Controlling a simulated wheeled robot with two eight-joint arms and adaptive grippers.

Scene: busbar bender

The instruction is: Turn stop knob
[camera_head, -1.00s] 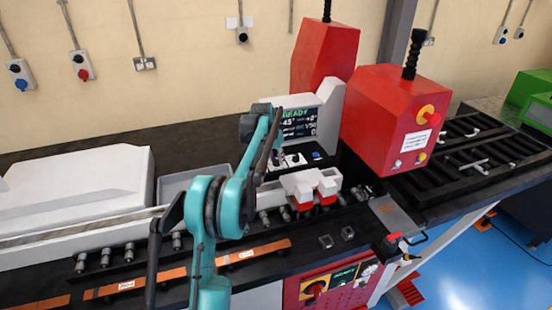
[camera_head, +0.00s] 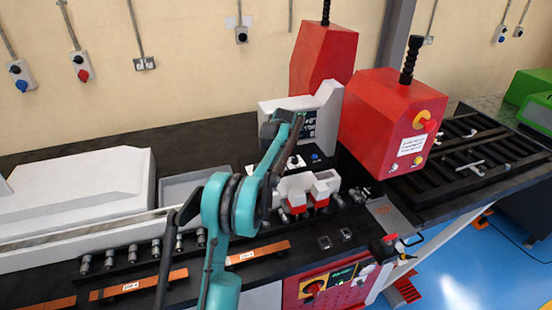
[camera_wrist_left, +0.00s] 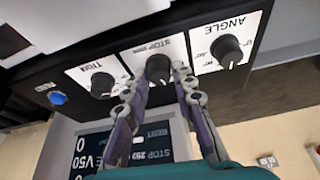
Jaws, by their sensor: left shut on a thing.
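The stop knob (camera_wrist_left: 158,67) is a black round dial on a white plate marked STOP mm, upside down in the left wrist view. My left gripper (camera_wrist_left: 157,80) is shut on it, with one fingertip on each side. In the head view my left arm reaches over the control panel and hides most of the knobs and my fingertips. The angle knob (camera_wrist_left: 227,50) and another black knob (camera_wrist_left: 102,84) flank the stop knob. The display screen (camera_wrist_left: 140,148) shows a STOP line, partly covered by my fingers. My right gripper is in neither view.
A blue button (camera_wrist_left: 58,98) sits at the panel's end. The red machine housing (camera_head: 390,125) stands right of the panel. White clamp blocks with red parts (camera_head: 308,192) lie in front. Orange labelled bars (camera_head: 138,284) lie on the dark bench.

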